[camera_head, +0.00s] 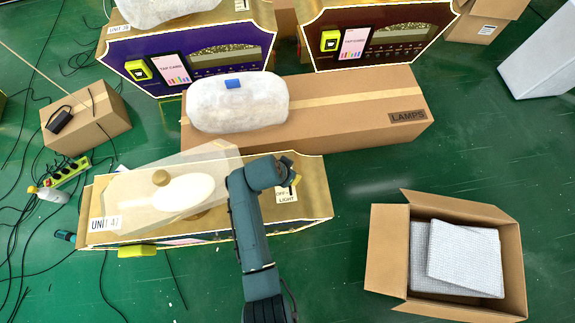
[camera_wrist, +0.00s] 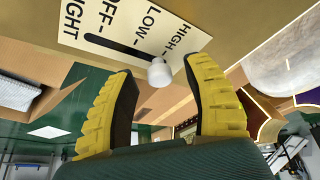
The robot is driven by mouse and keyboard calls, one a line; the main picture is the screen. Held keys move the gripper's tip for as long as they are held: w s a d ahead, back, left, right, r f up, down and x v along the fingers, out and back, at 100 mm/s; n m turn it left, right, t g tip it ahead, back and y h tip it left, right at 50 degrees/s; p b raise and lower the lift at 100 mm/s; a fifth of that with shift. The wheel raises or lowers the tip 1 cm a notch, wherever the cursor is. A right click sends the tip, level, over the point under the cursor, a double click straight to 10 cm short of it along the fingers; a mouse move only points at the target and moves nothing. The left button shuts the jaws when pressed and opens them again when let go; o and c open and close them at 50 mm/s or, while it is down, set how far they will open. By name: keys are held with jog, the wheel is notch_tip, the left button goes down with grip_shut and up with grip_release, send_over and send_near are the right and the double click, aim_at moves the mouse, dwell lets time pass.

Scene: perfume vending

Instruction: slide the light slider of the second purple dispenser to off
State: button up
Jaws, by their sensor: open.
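The near dispenser (camera_head: 310,190), marked UNIT 47, has a gold top with a white LIGHT label (camera_head: 287,193) at its right end. My gripper (camera_head: 288,170) is over that label. In the wrist view the label (camera_wrist: 85,22) reads OFF, LOW and HIGH beside a black slot (camera_wrist: 110,42). The white slider knob (camera_wrist: 160,73) is at the HIGH end of the slot. My open gripper (camera_wrist: 160,68) has one yellow finger on each side of the knob, with gaps visible. Contact cannot be told. The dispenser's front is mostly hidden in the head view.
A clear panel (camera_head: 140,190) tilts over the near dispenser's left part. Behind are a LAMPS carton (camera_head: 350,115) with a wrapped bundle (camera_head: 238,105), a purple dispenser (camera_head: 125,52) and a dark red one (camera_head: 400,35). An open box (camera_head: 385,250) stands right. Cables lie left.

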aim_at(293, 192)
grip_shut()
jog(key=shift+s+r+p, duration=0.2)
jog(key=shift+s+p, duration=0.05)
jog(key=shift+p, duration=0.3)
jog(key=s+p, duration=0.3)
jog(key=s+d+p, duration=0.1)
jog(key=s+p, duration=0.1)
jog(key=shift+s+r, duration=0.1)
jog(key=shift+s, duration=0.05)
jog(key=shift+s+p, duration=0.3)
jog(key=shift+p, duration=0.05)
jog(key=shift+f, duration=0.3)
grip_release()
jog(key=shift+s, duration=0.1)
